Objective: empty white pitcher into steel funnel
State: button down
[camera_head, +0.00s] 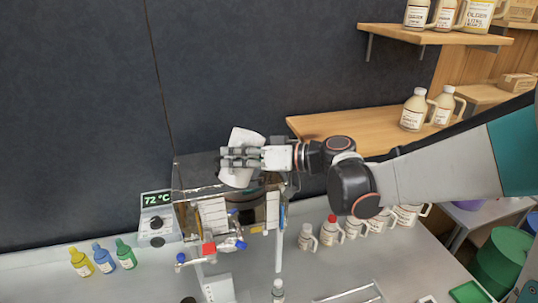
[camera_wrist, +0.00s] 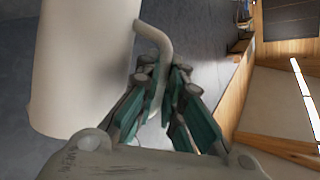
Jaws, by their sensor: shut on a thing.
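The white pitcher (camera_head: 238,178) is held tilted above the steel evaporator box in the head view. My gripper (camera_head: 240,157) is shut on its handle. In the wrist view the pitcher's pale body (camera_wrist: 80,65) fills the left side, and its curved handle (camera_wrist: 153,36) runs down between the fingers of my gripper (camera_wrist: 168,95). The pitcher's mouth and contents are hidden from me. I cannot clearly make out the steel funnel; my gripper, the pitcher and shiny metal parts overlap there.
The steel evaporator (camera_head: 190,180) has red and blue valves below. A display reading 72 °C (camera_head: 157,200) stands left of it. Coloured bottles (camera_head: 103,258) are at front left. Several jugs (camera_head: 352,227) line the counter on the right, under a wooden shelf (camera_head: 375,128).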

jog(key=shift+d+r, duration=0.15)
jog(key=shift+r, duration=0.1)
jog(key=shift+w+r+y, duration=0.1)
jog(key=shift+w+y, duration=0.1)
jog(key=shift+y, duration=0.1)
jog(key=shift+d+r+m, duration=0.2)
jog(key=shift+m, duration=0.1)
jog(key=shift+w+d+r, duration=0.1)
jog(key=shift+w+r, duration=0.05)
jog(key=shift+w, duration=0.1)
jog(key=shift+s+d+r, duration=0.1)
jog(key=shift+d+r, duration=0.05)
jog(key=shift+r, duration=0.05)
jog(key=shift+w+m+y, duration=0.25)
jog(key=shift+m+y, duration=0.05)
jog(key=shift+s+d+r, duration=0.1)
